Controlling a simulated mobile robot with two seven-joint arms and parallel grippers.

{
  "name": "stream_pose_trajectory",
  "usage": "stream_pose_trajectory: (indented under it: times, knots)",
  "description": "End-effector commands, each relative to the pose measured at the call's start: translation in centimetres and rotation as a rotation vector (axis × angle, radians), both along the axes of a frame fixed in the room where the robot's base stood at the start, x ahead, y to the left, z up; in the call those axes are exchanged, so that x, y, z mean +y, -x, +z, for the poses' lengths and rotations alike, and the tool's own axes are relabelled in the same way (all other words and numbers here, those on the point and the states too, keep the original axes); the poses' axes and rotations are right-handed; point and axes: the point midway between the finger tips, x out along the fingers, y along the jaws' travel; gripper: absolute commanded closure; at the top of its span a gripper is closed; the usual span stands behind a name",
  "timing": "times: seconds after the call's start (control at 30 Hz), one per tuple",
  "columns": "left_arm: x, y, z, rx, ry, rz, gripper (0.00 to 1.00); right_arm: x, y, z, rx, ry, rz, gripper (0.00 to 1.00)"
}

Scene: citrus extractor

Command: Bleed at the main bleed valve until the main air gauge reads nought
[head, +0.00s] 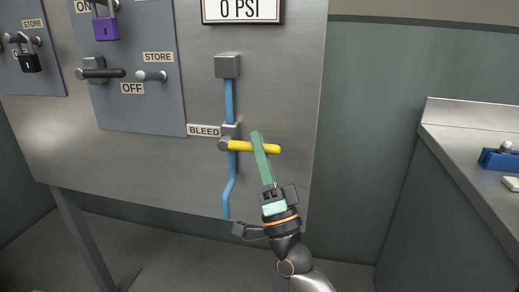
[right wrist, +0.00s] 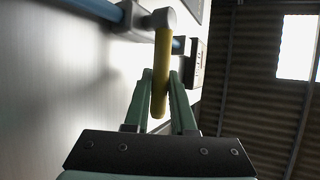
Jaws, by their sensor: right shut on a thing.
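The main bleed valve has a yellow lever (head: 240,147) that points right, about level, from a grey hub on the blue pipe (head: 229,103). A BLEED label (head: 204,131) is left of it. The main air gauge (head: 240,10) above reads 0 PSI; its top is cut off. My right gripper (head: 259,145) is shut on the yellow lever near its middle. In the right wrist view the yellow lever (right wrist: 161,75) lies between the two green fingers (right wrist: 161,88). My left gripper is not in view.
On the grey cabinet are a purple padlock (head: 106,28), a black padlock (head: 30,62), a dark handle (head: 104,73) at OFF, and a STORE peg (head: 150,75). A counter (head: 470,135) with a blue item (head: 497,160) stands at right. Open floor lies between.

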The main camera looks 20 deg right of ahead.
Motion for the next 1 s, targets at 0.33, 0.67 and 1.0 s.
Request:
stream_pose_trajectory:
  times: [0.33,0.67,1.0]
  knots:
    - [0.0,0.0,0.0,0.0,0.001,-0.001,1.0,0.0,0.0,0.0,0.0,-0.004,0.001,0.74]
    - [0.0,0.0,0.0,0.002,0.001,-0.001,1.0,0.0,0.0,0.0,0.001,-0.002,0.001,0.47]
    - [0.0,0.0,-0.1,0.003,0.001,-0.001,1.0,-0.1,1.0,-1.4,0.004,0.0,0.0,0.47]
